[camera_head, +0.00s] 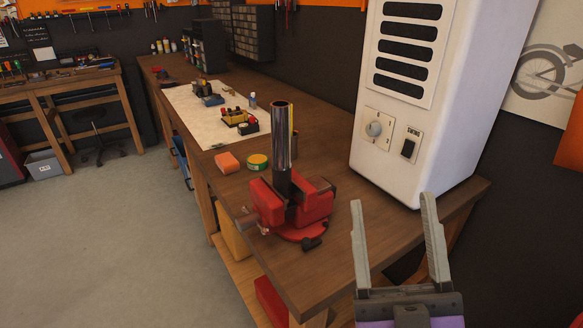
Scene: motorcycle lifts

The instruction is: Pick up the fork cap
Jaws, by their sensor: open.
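My gripper (393,203) is at the lower right, fingers pointing up in the picture, open and empty. A dark metal fork tube (281,150) stands upright in the jaws of a red vise (264,203), left of my gripper; its top end looks open. I cannot single out the fork cap with certainty. A small dark piece (311,243) is at the foot of the vise, on the bench side nearer my gripper; I cannot tell whether it is the cap or part of the vise. My gripper is apart from all of these.
The wooden bench (330,270) carries a large white heater-like box (425,130) behind my gripper. Beyond the vise are a round green-yellow tin (258,161), an orange block (228,162) and a pale mat (190,115) with small parts. Floor at left is clear.

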